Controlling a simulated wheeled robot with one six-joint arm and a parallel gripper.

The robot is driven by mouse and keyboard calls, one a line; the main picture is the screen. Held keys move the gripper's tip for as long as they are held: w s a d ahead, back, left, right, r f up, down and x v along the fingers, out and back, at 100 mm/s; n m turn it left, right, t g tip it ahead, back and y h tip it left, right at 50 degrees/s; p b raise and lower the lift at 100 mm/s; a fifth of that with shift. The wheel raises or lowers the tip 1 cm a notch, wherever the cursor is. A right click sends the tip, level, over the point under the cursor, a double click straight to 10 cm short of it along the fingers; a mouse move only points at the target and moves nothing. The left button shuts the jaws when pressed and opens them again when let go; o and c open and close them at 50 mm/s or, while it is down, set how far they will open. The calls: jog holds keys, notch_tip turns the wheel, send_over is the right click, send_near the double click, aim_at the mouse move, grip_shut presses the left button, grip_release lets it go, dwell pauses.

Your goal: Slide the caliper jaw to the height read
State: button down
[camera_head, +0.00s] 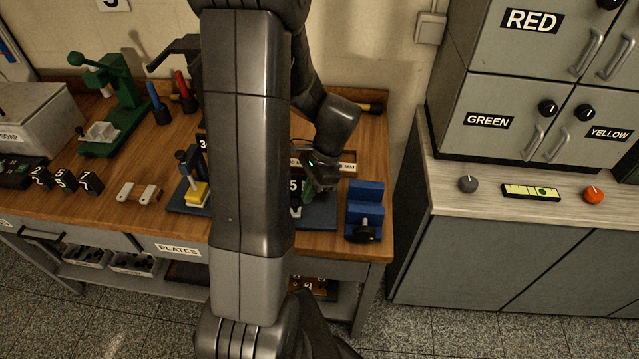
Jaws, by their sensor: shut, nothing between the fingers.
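My gripper (314,188) points down over the right part of the workbench (150,213). It is small in view and looks shut, with nothing seen in its fingers. It is just above or beside a dark blue base (323,216) that carries a small black plate with a white 5 (295,185). My own arm crosses the middle of the picture and hides much of this base. A yellow block (197,194) with a dark post stands at the base's left end. I cannot make out the caliper jaw or whether my fingers touch it.
A blue vise (365,208) stands close right of the gripper. Grey cabinets (500,254) stand right, across a gap.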

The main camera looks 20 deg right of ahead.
jog(key=shift+a, duration=0.15)
jog(key=shift+w+a, duration=0.25)
jog(key=shift+a, duration=0.6)
jog(key=shift+d, duration=0.1)
